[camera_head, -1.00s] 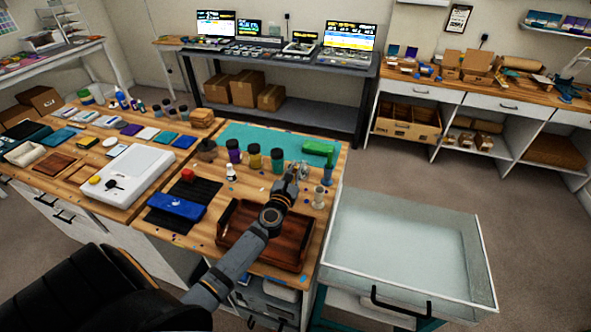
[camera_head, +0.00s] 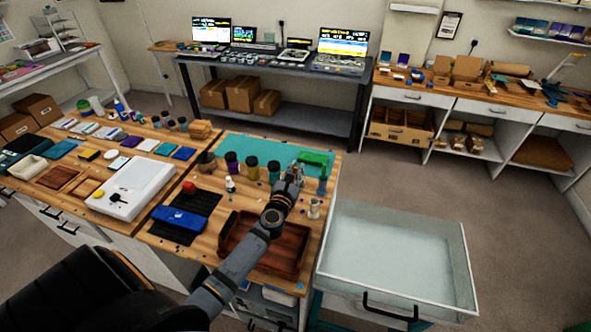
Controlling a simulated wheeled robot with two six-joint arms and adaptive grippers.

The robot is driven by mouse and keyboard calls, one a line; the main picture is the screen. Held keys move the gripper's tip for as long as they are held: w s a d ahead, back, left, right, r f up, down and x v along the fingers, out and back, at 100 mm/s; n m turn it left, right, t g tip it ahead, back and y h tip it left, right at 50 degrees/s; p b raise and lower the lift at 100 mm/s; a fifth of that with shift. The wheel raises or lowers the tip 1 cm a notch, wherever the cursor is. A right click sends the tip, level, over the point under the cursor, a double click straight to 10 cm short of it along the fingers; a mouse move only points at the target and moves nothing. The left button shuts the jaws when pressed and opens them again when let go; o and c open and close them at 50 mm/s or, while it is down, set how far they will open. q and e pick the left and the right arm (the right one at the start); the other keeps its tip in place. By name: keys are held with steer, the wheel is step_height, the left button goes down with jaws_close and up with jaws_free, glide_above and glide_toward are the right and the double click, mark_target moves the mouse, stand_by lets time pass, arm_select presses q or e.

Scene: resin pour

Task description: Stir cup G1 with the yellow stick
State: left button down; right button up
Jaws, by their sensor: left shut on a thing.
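My left gripper (camera_head: 294,177) is above the right part of the wooden worktable (camera_head: 215,239), beside the green block and behind the wooden tray. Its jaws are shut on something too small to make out. I cannot pick out the yellow stick. A small pale cup-like vessel (camera_head: 314,209) stands to the right of the gripper near the table's edge, and a slim bluish upright thing (camera_head: 322,183) stands behind it. I cannot read any label, so I cannot tell which vessel is G1. My right gripper is not in view.
Jars with dark lids, one purple (camera_head: 232,166), one olive (camera_head: 252,172) and one teal (camera_head: 274,175), stand left of the gripper. A green block (camera_head: 315,157) lies on the teal mat (camera_head: 234,142). A brown wooden tray (camera_head: 236,232) lies under my forearm.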

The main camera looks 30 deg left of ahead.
arm_select(q)
step_height(320, 180, up, 5)
steer(key=p, duration=0.5)
steer(key=shift+r, duration=0.15)
steer(key=shift+f, duration=0.2)
